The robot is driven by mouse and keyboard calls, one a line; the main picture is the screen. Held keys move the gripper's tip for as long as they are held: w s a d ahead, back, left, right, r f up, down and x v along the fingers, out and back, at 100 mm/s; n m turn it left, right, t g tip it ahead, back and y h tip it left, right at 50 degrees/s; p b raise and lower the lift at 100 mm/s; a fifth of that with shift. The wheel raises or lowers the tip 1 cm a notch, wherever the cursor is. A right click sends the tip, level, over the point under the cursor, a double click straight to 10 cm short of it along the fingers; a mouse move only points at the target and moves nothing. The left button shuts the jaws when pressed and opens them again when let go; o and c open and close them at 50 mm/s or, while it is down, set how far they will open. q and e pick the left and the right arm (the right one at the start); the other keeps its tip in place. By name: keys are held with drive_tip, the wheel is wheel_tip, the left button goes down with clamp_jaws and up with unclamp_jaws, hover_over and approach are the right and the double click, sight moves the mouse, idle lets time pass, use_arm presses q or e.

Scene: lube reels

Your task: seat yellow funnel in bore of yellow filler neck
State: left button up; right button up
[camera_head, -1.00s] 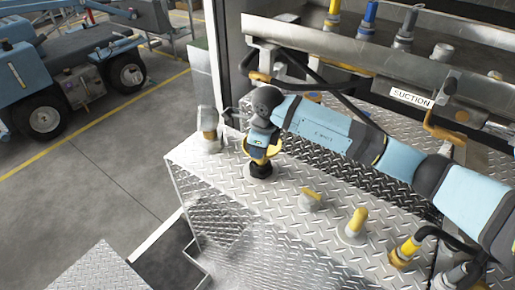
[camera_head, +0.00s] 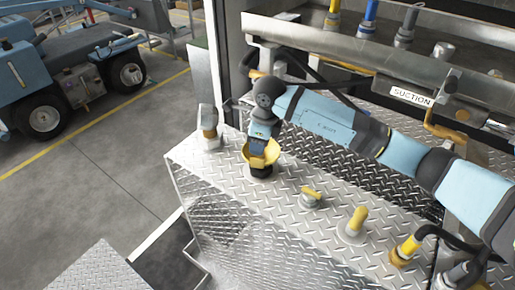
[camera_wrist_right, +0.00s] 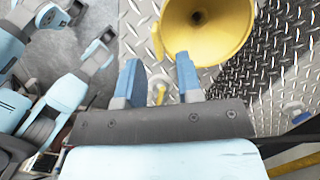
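The yellow funnel (camera_head: 272,155) stands upright, wide mouth up, on the black fitting (camera_head: 261,171) on the tread-plate deck. Its spout is hidden, and I cannot tell the depth of its seating or any yellow on the neck. My right gripper (camera_head: 260,138) is just above the funnel's rim. In the right wrist view my right gripper (camera_wrist_right: 158,70) has its two blue fingers apart. The funnel (camera_wrist_right: 225,30) fills the top, with its side tab (camera_wrist_right: 157,42) near the gap, apparently ungripped. Parts of what looks like my left arm show at left; its fingers are unclear.
A grey fitting (camera_head: 208,125) stands left of the funnel. Yellow-topped fittings (camera_head: 312,196) and (camera_head: 357,220) stand to its right. A metal rail with a SUCTION label (camera_head: 411,97) and hoses lie behind. The deck's front edge drops to the floor.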

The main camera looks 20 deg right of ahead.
wheel_tip(320, 180, up, 10)
drive_tip(key=d+b, duration=0.1)
drive_tip(key=shift+s+d+f, duration=0.15)
drive_tip(key=shift+s, duration=0.25)
